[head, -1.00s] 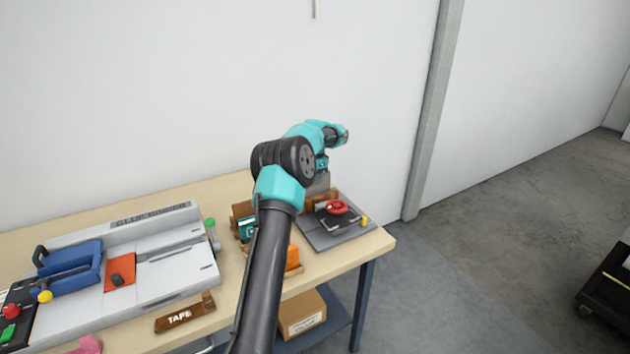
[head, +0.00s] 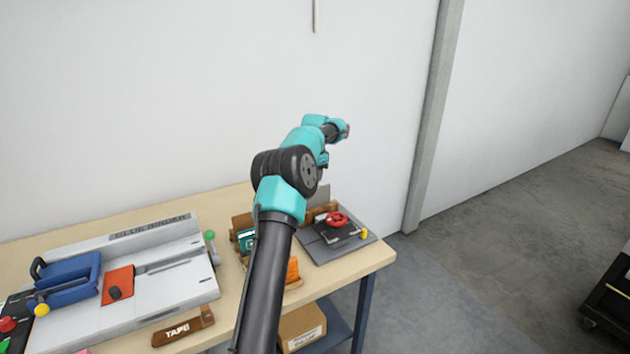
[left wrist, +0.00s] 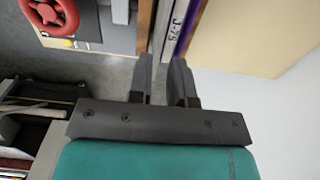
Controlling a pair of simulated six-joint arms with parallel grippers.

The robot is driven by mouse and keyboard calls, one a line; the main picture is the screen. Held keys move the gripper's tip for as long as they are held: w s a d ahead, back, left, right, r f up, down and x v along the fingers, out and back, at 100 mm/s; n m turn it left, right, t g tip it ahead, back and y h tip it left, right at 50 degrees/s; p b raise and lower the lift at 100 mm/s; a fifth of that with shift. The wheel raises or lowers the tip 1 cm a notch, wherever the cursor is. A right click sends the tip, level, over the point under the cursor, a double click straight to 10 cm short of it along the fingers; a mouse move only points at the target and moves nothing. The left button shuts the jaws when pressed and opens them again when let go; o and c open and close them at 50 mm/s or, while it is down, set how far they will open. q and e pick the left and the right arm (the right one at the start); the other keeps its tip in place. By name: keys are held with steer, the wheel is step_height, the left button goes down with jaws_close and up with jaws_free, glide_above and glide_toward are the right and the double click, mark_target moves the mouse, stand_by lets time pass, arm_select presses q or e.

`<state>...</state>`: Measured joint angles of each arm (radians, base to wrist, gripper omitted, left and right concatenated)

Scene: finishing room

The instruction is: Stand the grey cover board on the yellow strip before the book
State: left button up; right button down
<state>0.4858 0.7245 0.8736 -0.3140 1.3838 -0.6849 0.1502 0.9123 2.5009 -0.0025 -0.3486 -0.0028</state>
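The grey cover board (head: 317,195) stands upright at the right end of the bench, behind the red handwheel. My left gripper (head: 322,160) is above it, apart from it. In the left wrist view the two fingers of my left gripper (left wrist: 161,78) are spread, with nothing seen clamped between them. Beyond the fingertips a purple and white spine marked J-75 (left wrist: 180,25) shows, probably the book's. I cannot make out the yellow strip. My right gripper is out of view.
The red handwheel (head: 337,219) sits on a grey base plate (head: 318,249) with a yellow knob (head: 364,233) near the bench's right edge. A glue binder (head: 170,285) fills the left side. A wooden TAPE block (head: 184,327) lies in front. The wall stands behind.

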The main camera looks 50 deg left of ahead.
arm_select(q)
steer(key=shift+r, duration=2)
